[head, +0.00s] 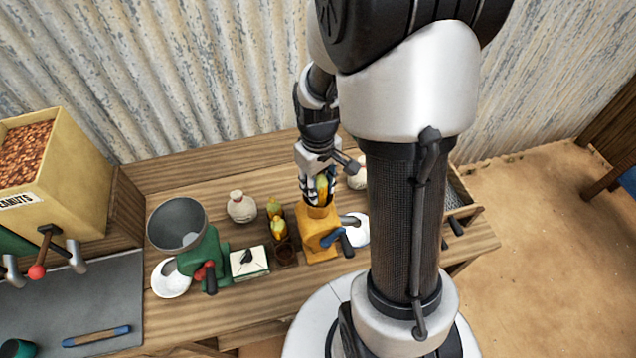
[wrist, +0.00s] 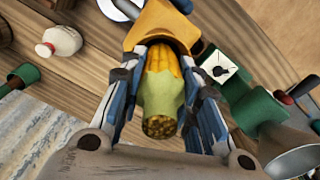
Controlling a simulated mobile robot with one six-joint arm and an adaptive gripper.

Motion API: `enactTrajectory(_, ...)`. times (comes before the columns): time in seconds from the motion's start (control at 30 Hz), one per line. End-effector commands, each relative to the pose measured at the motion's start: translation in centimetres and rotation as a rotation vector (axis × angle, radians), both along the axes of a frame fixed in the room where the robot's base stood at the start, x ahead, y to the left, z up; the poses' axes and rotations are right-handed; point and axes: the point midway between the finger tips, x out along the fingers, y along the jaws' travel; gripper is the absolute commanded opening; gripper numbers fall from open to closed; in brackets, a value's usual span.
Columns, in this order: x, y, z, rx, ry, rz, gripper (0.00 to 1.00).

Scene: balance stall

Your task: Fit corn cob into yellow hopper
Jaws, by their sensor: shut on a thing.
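My gripper (head: 318,190) is shut on a corn cob (wrist: 160,92) and points down over the yellow hopper (head: 317,228). In the wrist view the gripper's blue-and-grey fingers (wrist: 160,100) lie on both sides of the cob. The cob's pale green husk end faces the camera. Its yellow end meets the dark mouth of the yellow hopper (wrist: 168,22), and the tip is hidden there. I cannot tell how deep the tip sits. In the head view, a small yellow and green part of the cob (head: 322,186) shows between the fingers.
A dark wooden box (head: 286,255) with more cobs (head: 278,228) stands left of the hopper. Farther left are a white-topped green box (head: 249,262) and a green mill with a grey bowl (head: 178,224). A cream jug (head: 241,207) stands behind. A white plate (head: 357,230) lies right.

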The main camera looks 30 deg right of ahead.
Motion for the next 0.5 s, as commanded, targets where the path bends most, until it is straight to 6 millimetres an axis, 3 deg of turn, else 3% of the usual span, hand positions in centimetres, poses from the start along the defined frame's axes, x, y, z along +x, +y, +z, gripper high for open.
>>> enactTrajectory(0.5, 0.0, 0.0, -1.4, 0.000, 0.000, 0.000, 0.06)
